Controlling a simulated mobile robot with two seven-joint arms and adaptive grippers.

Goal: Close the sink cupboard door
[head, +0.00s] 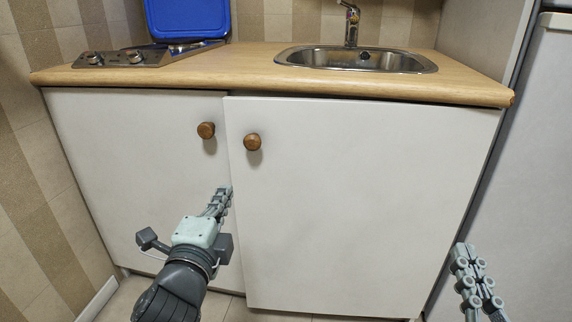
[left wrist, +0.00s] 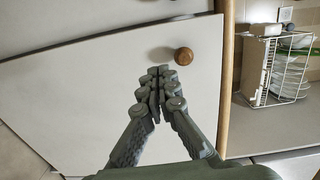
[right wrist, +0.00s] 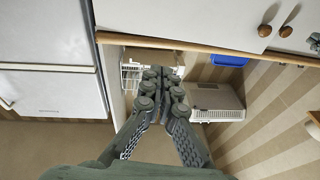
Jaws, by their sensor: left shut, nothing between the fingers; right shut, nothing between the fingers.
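The sink cupboard door (head: 350,200) is the white right-hand door under the sink, with a round wooden knob (head: 252,141) near its upper left corner. Its left edge stands slightly proud of the left door (head: 130,150), so it looks a little ajar. My left gripper (head: 224,190) is shut and empty, below the knobs near the gap between the doors. In the left wrist view its fingertips (left wrist: 158,74) are close to the knob (left wrist: 183,56); I cannot tell if they touch the door. My right gripper (head: 463,250) is shut and empty, at the right, near the door's right side.
The wooden worktop (head: 240,65) overhangs the doors and holds the sink (head: 355,60) and hob (head: 130,57) with its raised blue lid (head: 188,18). A tall white appliance (head: 535,150) stands at the right. A striped wall (head: 30,170) bounds the left.

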